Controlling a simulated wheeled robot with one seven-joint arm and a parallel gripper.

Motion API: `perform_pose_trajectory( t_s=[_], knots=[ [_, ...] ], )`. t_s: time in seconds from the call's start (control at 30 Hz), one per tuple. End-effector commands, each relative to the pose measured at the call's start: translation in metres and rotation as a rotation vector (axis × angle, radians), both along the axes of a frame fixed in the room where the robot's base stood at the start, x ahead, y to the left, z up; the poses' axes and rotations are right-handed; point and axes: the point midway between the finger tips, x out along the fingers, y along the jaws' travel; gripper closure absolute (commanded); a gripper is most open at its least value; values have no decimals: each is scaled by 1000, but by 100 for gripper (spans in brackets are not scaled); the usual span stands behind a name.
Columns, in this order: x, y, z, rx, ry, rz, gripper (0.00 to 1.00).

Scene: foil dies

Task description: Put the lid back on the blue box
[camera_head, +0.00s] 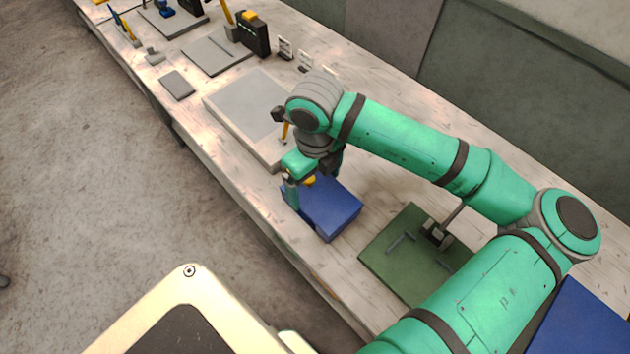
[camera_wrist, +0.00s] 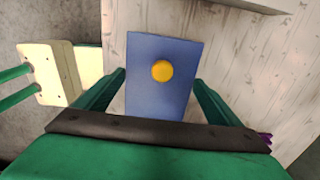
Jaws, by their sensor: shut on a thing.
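A flat blue lid (camera_wrist: 158,98) with a round yellow knob (camera_wrist: 162,71) lies between the two green fingers of my gripper (camera_wrist: 159,80) in the wrist view. The fingers are shut on its two long sides. In the head view my gripper (camera_head: 303,190) points down over the blue box (camera_head: 333,208), near the front edge of the bench. The yellow knob shows beside the near finger. The lid and the box look like one blue block there. I cannot tell whether a gap lies between them, and my wrist hides part of the blue top.
A pale board with a grey top (camera_head: 245,105) lies just left of the box. A green mat (camera_head: 385,262) with small grey parts lies to the right. A larger blue thing (camera_head: 585,325) is at the lower right. Several tools and plates lie farther up the bench (camera_head: 350,170).

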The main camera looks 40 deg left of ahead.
Motion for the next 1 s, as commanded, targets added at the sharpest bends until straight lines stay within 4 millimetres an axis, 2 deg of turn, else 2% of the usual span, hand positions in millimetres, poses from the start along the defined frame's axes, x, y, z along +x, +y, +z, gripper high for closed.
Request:
perform_pose_trajectory(
  t_s=[0.4,0.43,0.47,0.5,0.83,1.0],
  knots=[
    [0,0,0,1,0,0,33],
    [0,0,0,0,0,0,9],
    [0,0,0,0,0,0,2],
    [0,0,0,0,0,0,0],
    [0,0,0,0,0,0,0],
    [0,0,6,0,-1,0,0]
  ],
)
